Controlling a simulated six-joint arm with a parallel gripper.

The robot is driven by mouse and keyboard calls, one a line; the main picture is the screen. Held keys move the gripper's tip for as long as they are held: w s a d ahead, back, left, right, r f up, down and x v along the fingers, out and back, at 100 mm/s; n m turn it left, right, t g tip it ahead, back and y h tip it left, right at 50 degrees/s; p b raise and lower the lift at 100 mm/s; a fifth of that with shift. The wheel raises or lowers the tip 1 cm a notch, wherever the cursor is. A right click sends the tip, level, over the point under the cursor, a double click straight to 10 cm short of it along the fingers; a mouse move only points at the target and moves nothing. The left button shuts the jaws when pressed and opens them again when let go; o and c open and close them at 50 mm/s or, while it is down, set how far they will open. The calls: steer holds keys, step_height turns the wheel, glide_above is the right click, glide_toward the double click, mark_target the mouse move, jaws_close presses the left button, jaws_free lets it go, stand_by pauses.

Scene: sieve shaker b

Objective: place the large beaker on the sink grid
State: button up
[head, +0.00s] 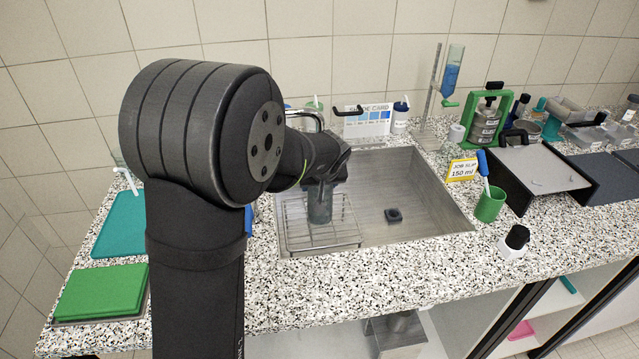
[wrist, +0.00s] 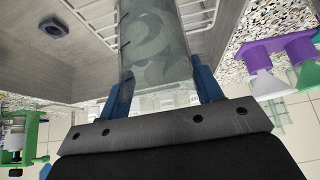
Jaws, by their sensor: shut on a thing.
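The large beaker (head: 320,207) is clear grey glass and stands roughly upright within the left part of the sink. It also shows in the wrist view (wrist: 155,50), between the blue fingers of my gripper (wrist: 158,90). My gripper (head: 322,182) is shut on the beaker near its upper end. The sink grid (head: 338,241) is a wire rack at the left of the sink, and the beaker is over it. Grid wires show beside the beaker in the wrist view (wrist: 90,12). I cannot tell whether the beaker's base touches the wires.
The steel sink (head: 425,205) is bare to the right of the grid, around the dark drain (head: 393,215). A green cup (head: 490,205) and a black-capped bottle (head: 515,240) stand on the counter at right. A faucet (head: 305,116) is behind my arm.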

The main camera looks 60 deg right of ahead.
steer(key=o, duration=1.3)
steer(key=shift+f, duration=0.1)
steer(key=shift+o, duration=0.2)
steer(key=v, duration=1.2)
steer(key=x, duration=1)
